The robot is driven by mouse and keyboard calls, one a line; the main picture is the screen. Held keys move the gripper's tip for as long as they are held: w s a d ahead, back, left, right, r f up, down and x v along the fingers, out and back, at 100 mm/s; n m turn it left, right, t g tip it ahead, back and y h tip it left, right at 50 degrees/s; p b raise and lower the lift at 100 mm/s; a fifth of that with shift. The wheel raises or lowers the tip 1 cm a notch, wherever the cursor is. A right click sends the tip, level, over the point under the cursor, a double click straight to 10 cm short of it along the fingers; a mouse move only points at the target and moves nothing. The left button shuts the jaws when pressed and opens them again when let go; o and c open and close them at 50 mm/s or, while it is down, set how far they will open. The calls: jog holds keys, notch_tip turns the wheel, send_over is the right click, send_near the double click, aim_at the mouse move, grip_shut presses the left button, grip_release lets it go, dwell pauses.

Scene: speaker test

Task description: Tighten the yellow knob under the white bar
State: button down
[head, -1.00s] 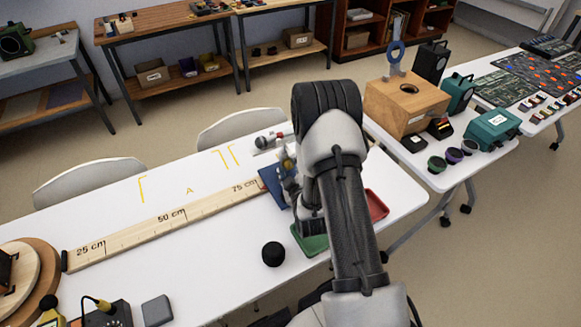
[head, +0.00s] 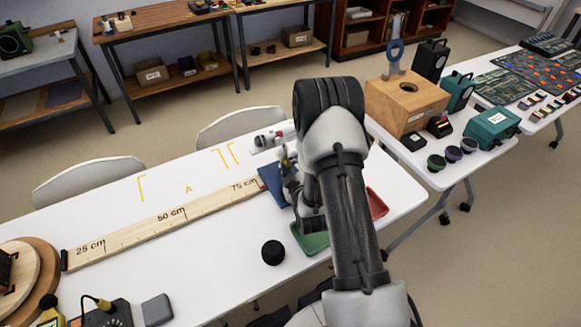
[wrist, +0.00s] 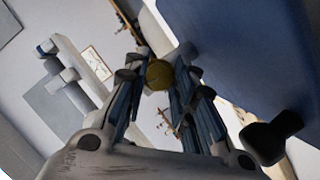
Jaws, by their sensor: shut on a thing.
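The round yellow knob (wrist: 159,75) sits between the two fingertips of my gripper (wrist: 160,82) in the wrist view, and the fingers are shut on it. In the head view my gripper (head: 290,172) is beside a blue block (head: 273,184) at the right end of the long wooden ruler, and my arm covers much of it. A large blue surface (wrist: 245,45) fills the upper right of the wrist view. A pale strip (wrist: 157,32) runs above the knob; I cannot tell whether it is the white bar.
The ruler (head: 150,222) lies along the white table. A green tray (head: 311,240) and a red tray (head: 376,203) lie close to my arm. A black ball-like thing (head: 273,252) is in front. A grey and white cylinder (head: 270,139) lies behind.

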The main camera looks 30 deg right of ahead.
jog(key=m+y, duration=0.2)
jog(key=m, duration=0.1)
jog(key=shift+d+r+g, duration=0.15)
jog(key=shift+g, duration=0.15)
jog(key=m+y, duration=0.1)
jog(key=m, duration=0.1)
jog(key=shift+d+m+y, duration=0.1)
jog(key=shift+m+y, duration=0.2)
jog(key=shift+y, duration=0.1)
jog(key=shift+m+y+p, duration=0.4)
jog(key=shift+m+y, duration=0.4)
jog(key=shift+m, duration=0.4)
jog(key=shift+d+m+y+p, duration=0.1)
jog(key=shift+m+y+p, duration=0.3)
jog(key=shift+m+y, duration=0.75)
jog(key=shift+m, duration=0.25)
jog(key=c, duration=1.3)
grip_release()
jog(key=shift+c, duration=0.2)
